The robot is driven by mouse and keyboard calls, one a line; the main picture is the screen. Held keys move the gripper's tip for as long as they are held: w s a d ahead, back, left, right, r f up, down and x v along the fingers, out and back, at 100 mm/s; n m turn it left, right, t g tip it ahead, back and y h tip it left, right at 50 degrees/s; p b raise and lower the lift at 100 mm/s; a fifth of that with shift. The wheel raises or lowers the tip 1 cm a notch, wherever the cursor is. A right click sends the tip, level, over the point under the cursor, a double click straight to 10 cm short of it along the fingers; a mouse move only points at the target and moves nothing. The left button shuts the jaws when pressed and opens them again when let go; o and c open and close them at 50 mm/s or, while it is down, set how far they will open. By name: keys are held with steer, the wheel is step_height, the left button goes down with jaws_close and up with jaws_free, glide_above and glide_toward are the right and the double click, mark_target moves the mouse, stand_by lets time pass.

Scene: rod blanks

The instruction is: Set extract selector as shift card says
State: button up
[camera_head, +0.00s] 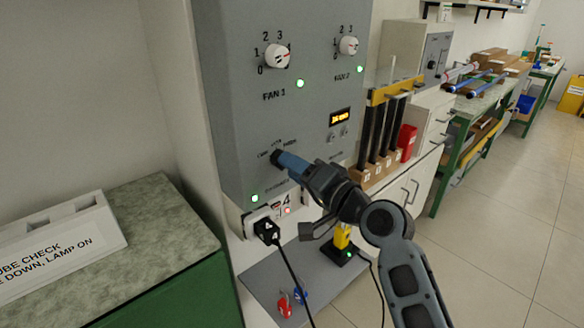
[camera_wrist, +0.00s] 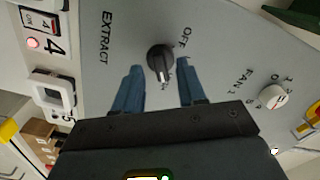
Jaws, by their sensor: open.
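The extract selector (camera_wrist: 160,57) is a round black knob on the grey panel, beside the word EXTRACT in the wrist view. Its pale pointer mark faces down in that view, towards small lettering that I cannot read; OFF is printed to its upper right. My gripper (camera_wrist: 160,66) is open, with one blue finger on each side of the knob; I cannot tell whether they touch it. I cannot make out a shift card.
The panel also holds the FAN 1 knob (camera_head: 277,56), the FAN 2 knob (camera_head: 348,46) and an orange display (camera_head: 340,118). A black plug (camera_head: 266,231) with a cable sits below. Open floor lies at right.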

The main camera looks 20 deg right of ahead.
steer(key=b+v, duration=0.1)
steer(key=v, duration=0.5)
steer(key=shift+s, duration=0.3)
